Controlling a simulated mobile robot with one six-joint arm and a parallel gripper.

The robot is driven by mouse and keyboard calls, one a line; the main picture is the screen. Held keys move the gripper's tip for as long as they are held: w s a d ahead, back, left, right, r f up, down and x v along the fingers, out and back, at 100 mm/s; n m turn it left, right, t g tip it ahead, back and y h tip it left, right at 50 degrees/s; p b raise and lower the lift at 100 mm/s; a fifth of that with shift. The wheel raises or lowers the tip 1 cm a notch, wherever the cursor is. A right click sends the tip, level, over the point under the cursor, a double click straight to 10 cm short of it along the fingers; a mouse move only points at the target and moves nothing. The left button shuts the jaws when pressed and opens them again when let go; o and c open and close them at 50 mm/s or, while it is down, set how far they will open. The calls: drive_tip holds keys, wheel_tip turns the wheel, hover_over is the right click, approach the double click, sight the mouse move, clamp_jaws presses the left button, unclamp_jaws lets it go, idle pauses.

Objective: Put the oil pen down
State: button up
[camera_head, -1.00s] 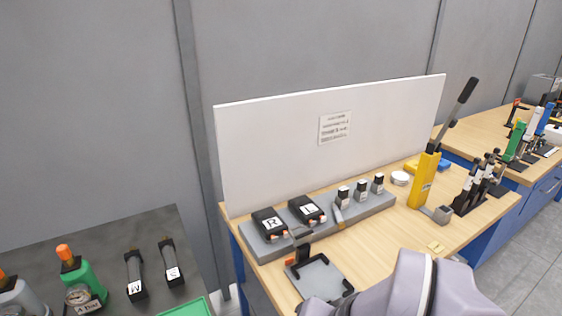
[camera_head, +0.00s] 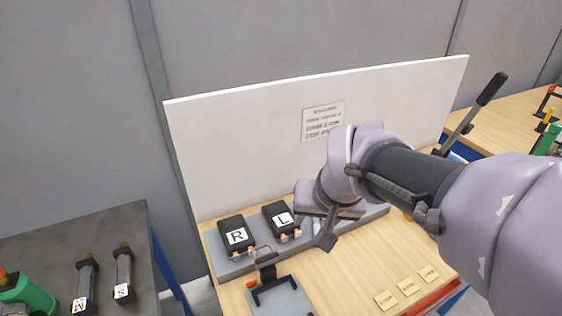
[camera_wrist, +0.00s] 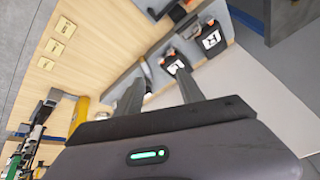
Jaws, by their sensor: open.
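My gripper (camera_head: 327,236) is in front of the white board, over the right part of the grey rack (camera_head: 228,266). In the wrist view my gripper (camera_wrist: 158,78) has its two fingers apart, with nothing clearly held between them. A slim pale pen-like piece (camera_wrist: 145,69), perhaps the oil pen, shows at the rack's edge beyond the fingertips. I cannot tell whether it touches a finger. In the head view my arm hides that part of the rack.
Black boxes marked R (camera_head: 237,237) and L (camera_head: 283,219) sit on the rack. A grey tray-like fixture (camera_head: 280,301) stands in front. Several yellow plates (camera_head: 407,287) lie at the right. The white board (camera_head: 240,130) stands behind. The bench middle is clear.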

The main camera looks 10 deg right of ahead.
drive_tip(key=g+h+p, duration=0.1)
drive_tip(key=p, duration=0.1)
approach(317, 225)
drive_tip(key=w+f+b, duration=0.1)
drive_tip(key=b, duration=0.1)
drive_tip(key=f+b, duration=0.1)
drive_tip(key=b, duration=0.1)
drive_tip(key=shift+w+d+f+n+b, duration=0.25)
drive_tip(key=shift+w+d+n+b, duration=0.05)
drive_tip(key=shift+w+d+n, duration=0.1)
drive_tip(key=b+x, duration=0.1)
drive_tip(key=x, duration=0.1)
drive_tip(key=b+x, duration=0.2)
drive_tip(key=x, duration=0.1)
drive_tip(key=shift+s+a+f, duration=0.25)
drive_tip(key=shift+f, duration=0.25)
drive_tip(key=shift+w, duration=0.15)
clamp_jaws()
